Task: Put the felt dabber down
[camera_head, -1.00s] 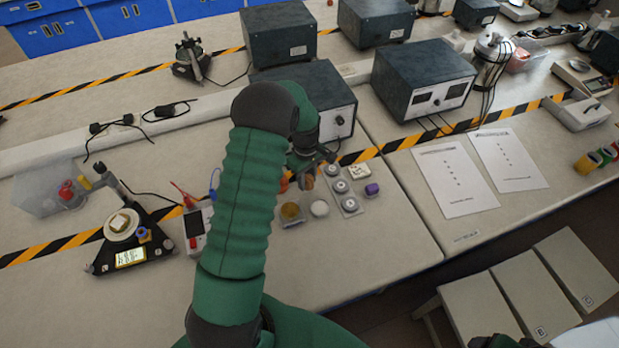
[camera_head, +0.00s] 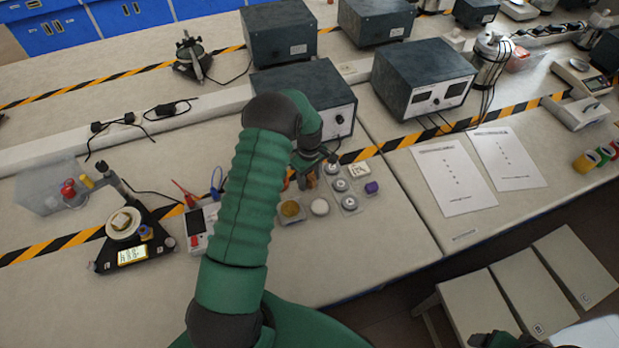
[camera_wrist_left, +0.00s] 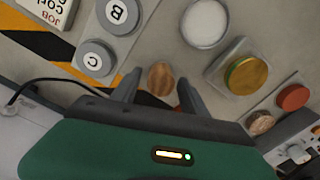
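The felt dabber appears to be the small upright piece with a round wooden top (camera_wrist_left: 161,78). In the left wrist view it stands between the two dark fingers of my left gripper (camera_wrist_left: 159,86), with narrow gaps on both sides. In the head view my left gripper (camera_head: 314,169) is low over the bench, and a brown piece (camera_head: 310,181), likely the dabber, shows just below it. The dabber's lower part and felt are hidden, so I cannot tell whether it touches the bench.
Close by are a tray of grey lidded pots (camera_head: 341,186), a white disc (camera_head: 320,207), a yellow-topped pot (camera_head: 291,210) and a purple piece (camera_head: 371,188). A red-topped piece (camera_wrist_left: 293,97) also stands close. A dark instrument box (camera_head: 305,95) is behind.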

